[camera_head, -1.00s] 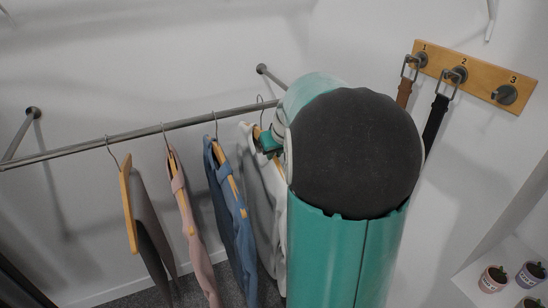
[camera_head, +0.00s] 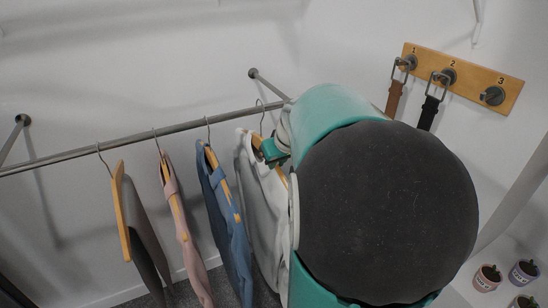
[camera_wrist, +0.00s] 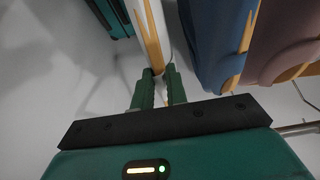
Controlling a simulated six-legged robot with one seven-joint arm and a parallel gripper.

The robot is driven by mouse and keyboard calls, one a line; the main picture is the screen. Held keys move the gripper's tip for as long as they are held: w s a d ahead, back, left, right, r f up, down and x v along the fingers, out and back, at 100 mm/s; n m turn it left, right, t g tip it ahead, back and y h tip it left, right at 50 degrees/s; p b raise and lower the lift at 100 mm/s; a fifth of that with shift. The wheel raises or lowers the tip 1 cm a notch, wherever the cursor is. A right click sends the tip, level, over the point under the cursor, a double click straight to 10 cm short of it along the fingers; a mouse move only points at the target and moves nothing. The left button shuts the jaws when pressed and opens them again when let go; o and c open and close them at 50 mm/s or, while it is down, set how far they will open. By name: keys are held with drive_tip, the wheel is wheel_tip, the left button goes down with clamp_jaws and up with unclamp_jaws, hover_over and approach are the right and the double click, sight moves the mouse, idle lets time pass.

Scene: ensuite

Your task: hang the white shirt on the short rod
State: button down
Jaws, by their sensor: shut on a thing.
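The white shirt (camera_head: 255,185) is on a wooden hanger at the right end of the row in the head view. The hanger's hook (camera_head: 260,110) shows at the metal rod (camera_head: 140,136); I cannot tell whether it bears on it. My gripper (camera_head: 274,150) is at the hanger's upper part, partly hidden behind my arm. In the wrist view, the fingers of my gripper (camera_wrist: 160,76) are closed on the wooden hanger (camera_wrist: 150,32), with the white shirt (camera_wrist: 164,22) beside it. I cannot tell which rod is the short one.
A blue garment (camera_head: 226,215), a pink garment (camera_head: 185,235) and a dark grey garment (camera_head: 145,235) hang to the left. A wooden hook board (camera_head: 470,82) with two belts is on the right wall. Small potted plants (camera_head: 487,278) stand at lower right.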

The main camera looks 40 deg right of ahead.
drive_tip(key=shift+s+a, duration=0.45)
drive_tip(key=shift+s, duration=1.05)
drive_tip(key=shift+s+a, duration=0.45)
drive_tip(key=shift+s, duration=1)
drive_tip(key=shift+s+a, duration=0.45)
drive_tip(key=shift+s, duration=1.05)
